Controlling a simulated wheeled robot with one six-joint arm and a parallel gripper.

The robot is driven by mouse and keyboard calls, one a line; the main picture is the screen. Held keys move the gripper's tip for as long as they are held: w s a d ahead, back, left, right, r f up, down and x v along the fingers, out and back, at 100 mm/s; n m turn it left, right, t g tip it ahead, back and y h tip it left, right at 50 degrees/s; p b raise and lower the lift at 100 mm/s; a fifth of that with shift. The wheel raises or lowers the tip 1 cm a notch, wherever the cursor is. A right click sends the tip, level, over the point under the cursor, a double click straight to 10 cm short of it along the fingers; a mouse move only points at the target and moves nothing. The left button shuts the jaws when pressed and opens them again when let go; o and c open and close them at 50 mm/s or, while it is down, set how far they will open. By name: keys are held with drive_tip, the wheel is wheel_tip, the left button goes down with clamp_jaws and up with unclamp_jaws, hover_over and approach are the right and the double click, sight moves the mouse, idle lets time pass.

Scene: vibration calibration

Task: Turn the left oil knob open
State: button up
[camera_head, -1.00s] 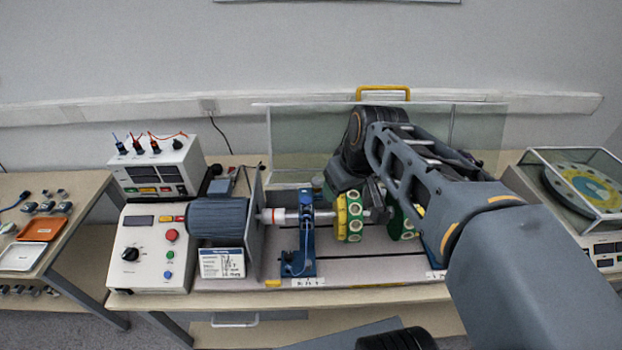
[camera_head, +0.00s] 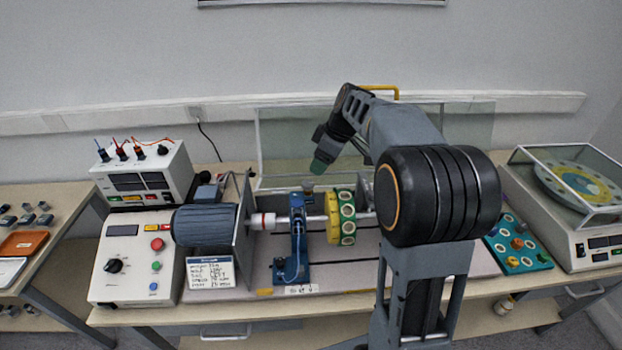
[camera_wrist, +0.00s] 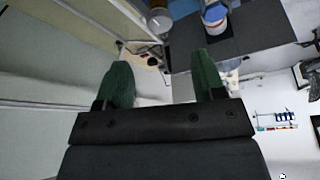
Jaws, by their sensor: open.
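The left blue bearing stand (camera_head: 297,240) holds the shaft on the bench rig. A small brownish cap (camera_head: 308,187) shows near its top, which looks like the left oil knob; how far it is turned cannot be told. My gripper (camera_head: 322,163) is above and just behind this stand, tilted down, apart from it. In the wrist view the green fingers of my gripper (camera_wrist: 160,62) are spread with nothing between them. Beyond the fingertips are a brown round cap (camera_wrist: 160,20) and a blue part with a white ring (camera_wrist: 214,14). The right stand is hidden behind my arm.
The yellow-green rotor disc (camera_head: 340,217) sits right of the stand, the grey motor (camera_head: 205,224) left. A clear guard panel (camera_head: 285,145) rises behind. A control box (camera_head: 133,257) is at left, a teal tray of parts (camera_head: 517,245) at right.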

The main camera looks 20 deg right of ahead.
sight(308, 183)
drive_tip(key=p+x, duration=0.1)
drive_tip(key=x, duration=0.7)
drive_tip(key=shift+w+f, duration=0.1)
drive_tip(key=shift+f, duration=0.05)
drive_tip(key=shift+c, duration=0.4)
drive_tip(key=c, duration=0.8)
drive_tip(key=shift+c, duration=0.2)
